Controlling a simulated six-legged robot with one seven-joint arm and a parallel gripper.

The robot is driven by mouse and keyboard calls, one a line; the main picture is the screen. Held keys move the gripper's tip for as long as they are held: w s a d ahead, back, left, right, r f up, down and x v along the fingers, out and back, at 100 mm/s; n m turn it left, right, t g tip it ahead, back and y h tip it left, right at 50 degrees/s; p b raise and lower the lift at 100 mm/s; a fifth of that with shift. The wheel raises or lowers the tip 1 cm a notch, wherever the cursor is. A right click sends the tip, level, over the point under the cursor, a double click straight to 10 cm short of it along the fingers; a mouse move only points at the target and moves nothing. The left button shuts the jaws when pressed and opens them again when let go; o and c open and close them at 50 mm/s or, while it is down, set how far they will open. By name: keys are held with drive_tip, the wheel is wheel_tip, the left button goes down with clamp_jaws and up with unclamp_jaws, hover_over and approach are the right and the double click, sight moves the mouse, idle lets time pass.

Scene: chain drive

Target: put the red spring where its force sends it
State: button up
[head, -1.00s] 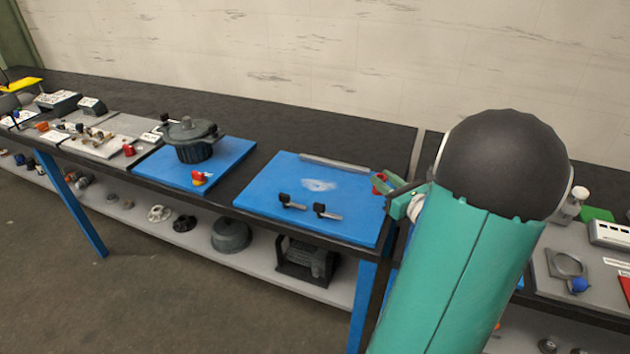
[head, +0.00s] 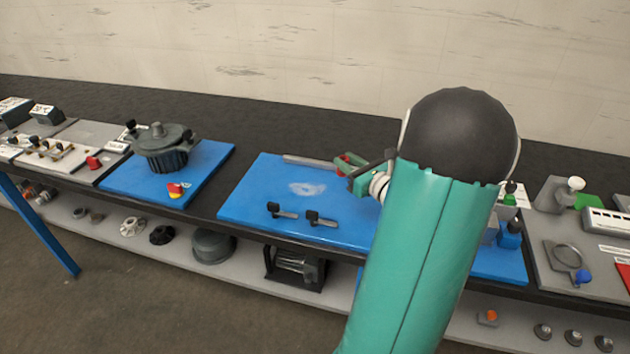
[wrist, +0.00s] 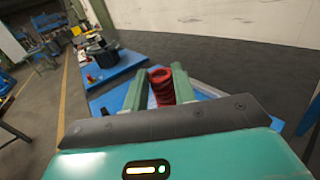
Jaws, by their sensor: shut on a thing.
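The red spring (wrist: 161,86) shows large between the green fingers of my gripper (wrist: 158,88) in the wrist view. My gripper is shut on it and holds it over the blue mat. In the head view my gripper (head: 352,170) is small, left of my arm, near the back edge of the blue mat (head: 258,195). Only a little red of the spring (head: 343,160) shows there, since the fingers cover the rest. A label or sign telling where its force sends it cannot be read in these frames.
Two black-knobbed clamps (head: 287,210) and a grey bar (head: 310,160) lie on the blue mat. A dark pot-like housing (head: 165,146) stands on another blue mat at left, with a red-yellow part (head: 175,190) before it. A grey panel with a magnifier (head: 567,256) is at right.

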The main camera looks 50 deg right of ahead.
drive_tip(key=w+f, duration=0.2)
drive_tip(key=w, duration=0.1)
drive_tip(key=w+f, duration=0.2)
drive_tip(key=f, duration=0.1)
drive_tip(key=w+f, duration=0.2)
drive_tip(key=w, duration=0.1)
drive_tip(key=shift+w+a+f, duration=0.15)
drive_tip(key=shift+w, duration=0.15)
drive_tip(key=f, duration=0.3)
drive_tip(key=shift+w, duration=0.25)
drive_tip(key=shift+f, duration=0.3)
drive_tip(key=shift+f, duration=0.15)
drive_tip(key=o, duration=1)
drive_tip(key=shift+c, duration=0.2)
